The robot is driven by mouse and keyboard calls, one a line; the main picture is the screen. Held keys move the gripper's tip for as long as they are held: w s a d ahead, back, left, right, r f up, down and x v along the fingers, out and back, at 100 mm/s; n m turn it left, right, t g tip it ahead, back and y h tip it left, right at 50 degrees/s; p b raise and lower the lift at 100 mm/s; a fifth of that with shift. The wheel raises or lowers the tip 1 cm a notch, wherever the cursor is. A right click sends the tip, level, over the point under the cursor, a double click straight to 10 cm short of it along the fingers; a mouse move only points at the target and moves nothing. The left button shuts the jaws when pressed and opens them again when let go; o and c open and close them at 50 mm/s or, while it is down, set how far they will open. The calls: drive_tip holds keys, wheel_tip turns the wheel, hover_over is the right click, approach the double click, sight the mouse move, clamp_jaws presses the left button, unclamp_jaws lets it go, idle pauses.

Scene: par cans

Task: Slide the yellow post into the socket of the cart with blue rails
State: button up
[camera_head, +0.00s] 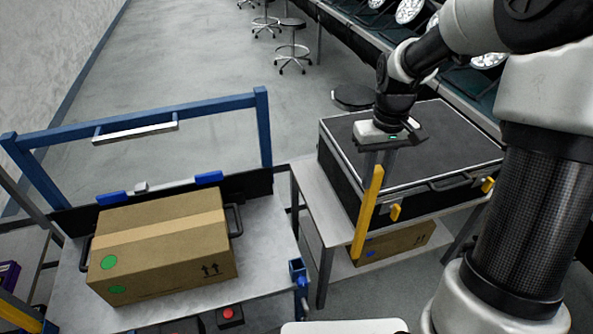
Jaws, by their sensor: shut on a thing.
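My gripper (377,163) is shut on the upper part of the yellow post (366,216), which hangs nearly upright with a slight tilt. The post is in front of the black case, to the right of the cart. The cart with blue rails (262,282) stands at the left, with a blue rail frame (190,112) along its far side. A blue socket (297,270) sits at its near right corner, apart from the post and lower left of it. The socket's inside is too small to make out.
A cardboard box (165,245) with green dots lies on the cart. A black case (420,150) rests on a grey side table (312,215), with another box (395,243) on its lower shelf. Another yellow post (18,314) shows at the lower left. Stools stand far back on open floor.

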drive_tip(key=s+a+r+n+p, duration=0.1)
drive_tip(key=a+r+n+p, duration=0.2)
drive_tip(key=a+n, duration=0.65)
drive_tip(key=s+a+r+n+p, duration=0.1)
drive_tip(key=a+r+n+p, duration=0.2)
drive_tip(key=a+n, duration=0.6)
wheel_tip(320, 180, down, 11)
drive_tip(key=b, duration=0.8)
drive_tip(key=shift+s+d+f+n, duration=0.2)
drive_tip(key=shift+d+n, duration=0.1)
drive_tip(key=shift+n, duration=0.05)
drive_tip(key=o, duration=1)
drive_tip(key=shift+o, duration=0.2)
wheel_tip(320, 180, up, 18)
drive_tip(key=p, duration=0.2)
drive_tip(key=shift+f, duration=0.25)
